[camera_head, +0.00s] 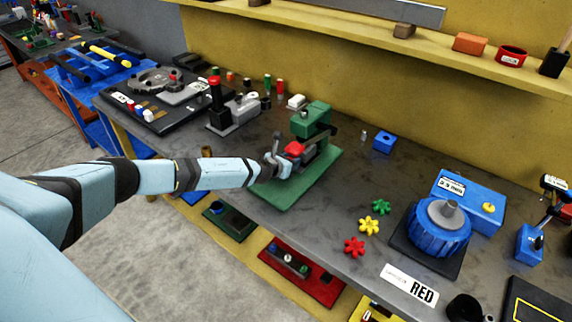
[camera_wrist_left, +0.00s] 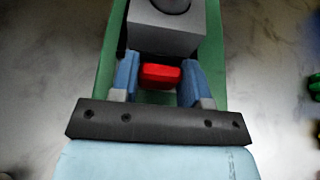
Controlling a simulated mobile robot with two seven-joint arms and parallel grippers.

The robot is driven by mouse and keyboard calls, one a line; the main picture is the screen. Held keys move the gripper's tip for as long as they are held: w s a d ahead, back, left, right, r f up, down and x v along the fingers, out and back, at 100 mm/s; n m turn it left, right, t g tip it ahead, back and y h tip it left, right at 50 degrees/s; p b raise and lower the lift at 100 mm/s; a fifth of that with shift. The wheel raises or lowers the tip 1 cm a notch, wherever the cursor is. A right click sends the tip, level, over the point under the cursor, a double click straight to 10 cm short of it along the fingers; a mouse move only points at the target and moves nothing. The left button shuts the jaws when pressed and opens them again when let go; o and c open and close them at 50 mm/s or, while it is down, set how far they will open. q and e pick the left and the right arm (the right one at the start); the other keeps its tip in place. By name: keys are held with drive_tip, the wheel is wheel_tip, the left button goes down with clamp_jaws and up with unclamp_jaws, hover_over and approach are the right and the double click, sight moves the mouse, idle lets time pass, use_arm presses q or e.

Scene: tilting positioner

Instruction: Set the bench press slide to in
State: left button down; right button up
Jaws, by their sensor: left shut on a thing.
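The bench press stands on the bench in the middle of the head view, with a green upright head (camera_head: 311,119) and a long green base plate (camera_head: 312,184). Its red slide handle (camera_head: 294,148) sits low on the front side, below the head. My left gripper (camera_head: 285,162) reaches in from the left and is shut on the red handle. In the left wrist view the blue fingers (camera_wrist_left: 160,85) stand on both sides of the red handle (camera_wrist_left: 160,75), with a grey block (camera_wrist_left: 163,32) just beyond it. My right gripper is out of view.
Coloured star knobs (camera_head: 369,226) and a blue rotary unit (camera_head: 438,228) are further right. A yellow shelf (camera_head: 350,35) runs behind.

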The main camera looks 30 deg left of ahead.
use_arm(q)
drive_tip(key=shift+w+r, duration=0.1)
drive_tip(key=shift+r, duration=0.05)
drive_tip(key=c, duration=0.7)
unclamp_jaws()
drive_tip(key=shift+c, duration=0.2)
drive_tip(key=shift+o, duration=0.7)
drive_tip(key=shift+w, duration=0.15)
drive_tip(key=shift+s, duration=0.35)
drive_tip(key=v, duration=1.2)
drive_tip(key=shift+s+a+p, duration=0.1)
drive_tip(key=shift+s+p, duration=0.05)
drive_tip(key=shift+p, duration=0.15)
drive_tip(key=shift+s+r, duration=0.2)
drive_tip(key=shift+s, duration=0.2)
